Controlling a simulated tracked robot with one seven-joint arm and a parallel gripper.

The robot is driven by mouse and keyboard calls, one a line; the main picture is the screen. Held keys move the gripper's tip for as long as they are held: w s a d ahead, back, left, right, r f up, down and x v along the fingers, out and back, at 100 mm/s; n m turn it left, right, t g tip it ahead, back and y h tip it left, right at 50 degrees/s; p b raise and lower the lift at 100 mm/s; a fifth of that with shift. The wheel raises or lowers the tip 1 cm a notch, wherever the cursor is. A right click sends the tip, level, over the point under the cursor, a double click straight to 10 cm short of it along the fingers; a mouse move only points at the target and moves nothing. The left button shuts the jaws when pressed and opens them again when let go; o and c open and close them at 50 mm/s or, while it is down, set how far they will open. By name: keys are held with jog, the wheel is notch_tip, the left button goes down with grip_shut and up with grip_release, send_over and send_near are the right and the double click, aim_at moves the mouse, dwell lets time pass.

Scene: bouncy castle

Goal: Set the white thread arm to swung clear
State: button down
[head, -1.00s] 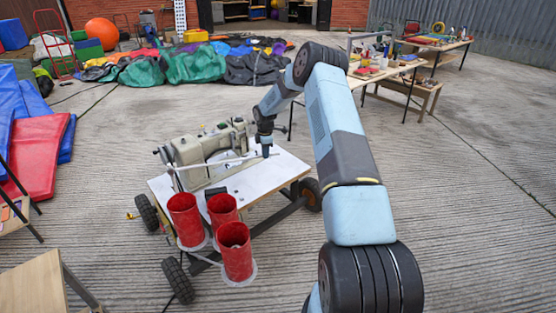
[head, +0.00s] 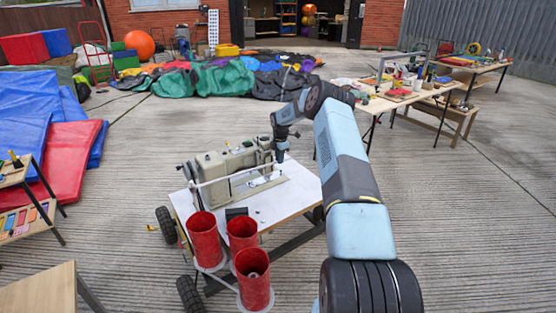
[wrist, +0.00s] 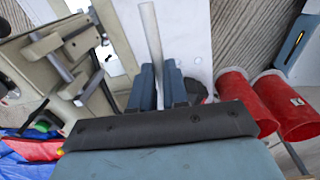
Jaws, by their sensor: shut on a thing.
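The white thread arm is a thin pale rod (head: 226,176) that reaches across the front of a beige sewing machine (head: 222,163) on a white-topped wheeled cart (head: 290,202). My gripper (head: 281,158) is at the rod's right end, beside the machine's right end. In the wrist view, the rod (wrist: 151,35) runs down between the two blue fingers of my gripper (wrist: 160,78), which are shut on it. The fingers and the gripper body hide the gripped end. The rod's pivot is not clear to me.
A small black block (head: 236,213) lies on the cart top. Red and blue mats (head: 60,160) lie left. A worktable (head: 400,97) stands at the back right. The concrete right of the cart is clear.

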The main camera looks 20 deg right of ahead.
jog(key=shift+a, duration=0.2)
jog(key=c, duration=1.1)
grip_release()
jog(key=shift+d, duration=0.1)
jog(key=shift+r, duration=0.1)
jog(key=r, duration=0.9)
jog(key=s+r, duration=0.1)
jog(key=r, duration=0.3)
jog(key=shift+r, duration=0.2)
